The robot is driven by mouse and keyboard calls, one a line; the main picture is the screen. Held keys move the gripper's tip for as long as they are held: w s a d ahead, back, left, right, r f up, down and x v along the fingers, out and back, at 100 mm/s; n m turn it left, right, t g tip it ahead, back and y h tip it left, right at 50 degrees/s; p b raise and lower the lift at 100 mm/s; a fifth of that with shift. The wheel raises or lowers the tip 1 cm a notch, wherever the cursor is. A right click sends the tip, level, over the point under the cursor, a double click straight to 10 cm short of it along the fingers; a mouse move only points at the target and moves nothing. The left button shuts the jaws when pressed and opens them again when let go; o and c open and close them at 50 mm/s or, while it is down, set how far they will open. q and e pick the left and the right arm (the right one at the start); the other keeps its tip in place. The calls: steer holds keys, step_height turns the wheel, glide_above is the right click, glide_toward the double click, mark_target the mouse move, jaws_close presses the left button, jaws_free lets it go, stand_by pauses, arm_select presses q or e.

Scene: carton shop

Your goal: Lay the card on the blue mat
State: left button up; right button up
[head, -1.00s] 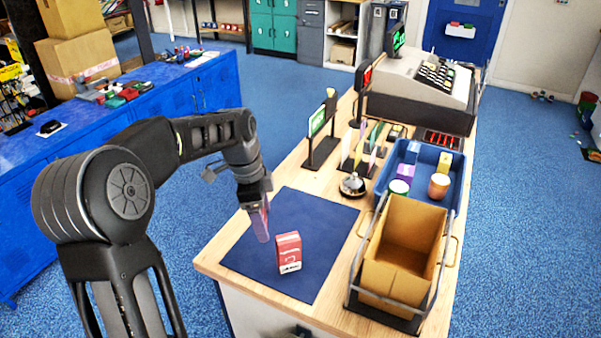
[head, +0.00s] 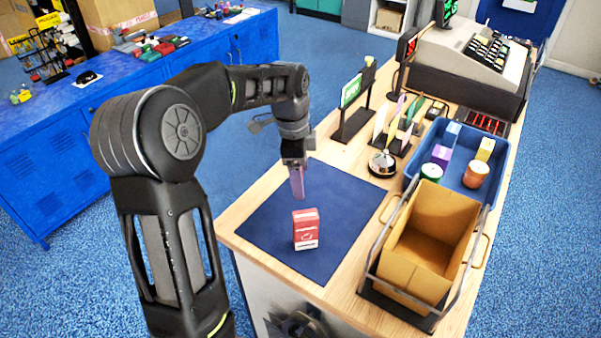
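The blue mat (head: 345,205) lies flat on the near left part of the wooden counter. My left gripper (head: 294,166) is shut on a thin pinkish-mauve card (head: 297,183), which hangs down upright over the mat's back left part. I cannot tell whether the card's lower edge touches the mat. A red and white box (head: 306,229) stands upright on the mat, in front of the card. My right gripper is not clearly in view.
A stand with coloured cards (head: 400,125), a bell (head: 382,163) and a small sign (head: 350,92) stand behind the mat. A tan bin (head: 425,240) in a wire frame and a blue tray (head: 462,145) stand right. The mat's right part is clear.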

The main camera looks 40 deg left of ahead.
arm_select(q)
steer(key=shift+f+b, duration=1.7)
steer(key=shift+f, duration=0.95)
steer(key=o, duration=0.9)
steer(key=shift+s+a+r+b, duration=0.1)
steer(key=shift+a+r+b, duration=0.1)
steer(key=shift+r, duration=1.8)
steer(key=shift+s+a+r+b, duration=0.1)
steer(key=shift+a+r+b, duration=0.05)
steer(key=shift+r, duration=1.8)
